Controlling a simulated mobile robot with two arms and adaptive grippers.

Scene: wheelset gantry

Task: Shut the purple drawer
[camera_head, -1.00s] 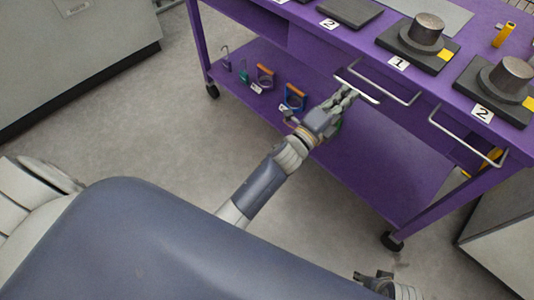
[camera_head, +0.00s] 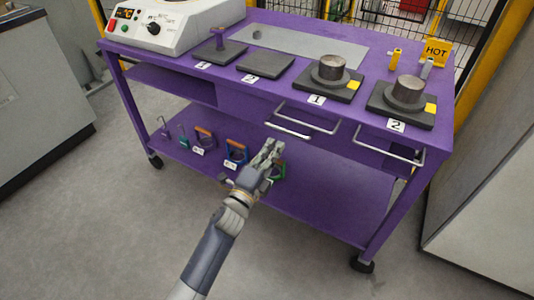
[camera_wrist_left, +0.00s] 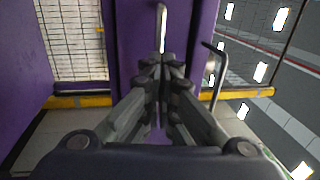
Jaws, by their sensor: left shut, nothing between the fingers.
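The purple workbench (camera_head: 225,95) has purple drawer fronts (camera_head: 318,113) under its right half, with metal bar handles (camera_head: 306,123). A second handle (camera_head: 390,154) is farther right, and a short pale bar (camera_head: 288,131) shows just below the first. I cannot tell clearly how far any drawer stands out. My left gripper (camera_head: 272,150) is shut and empty, in front of the bench and below the pale bar in the head view. In the left wrist view, the shut fingers (camera_wrist_left: 162,70) point at a purple panel (camera_wrist_left: 135,40), with a bar handle (camera_wrist_left: 215,78) to their right. My right gripper is out of view.
Weights on dark plates (camera_head: 333,68) and a white machine (camera_head: 170,22) stand on the bench top. The lower shelf (camera_head: 330,200) holds several small coloured tools (camera_head: 235,153). Grey cabinets flank the bench. The floor in front is clear.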

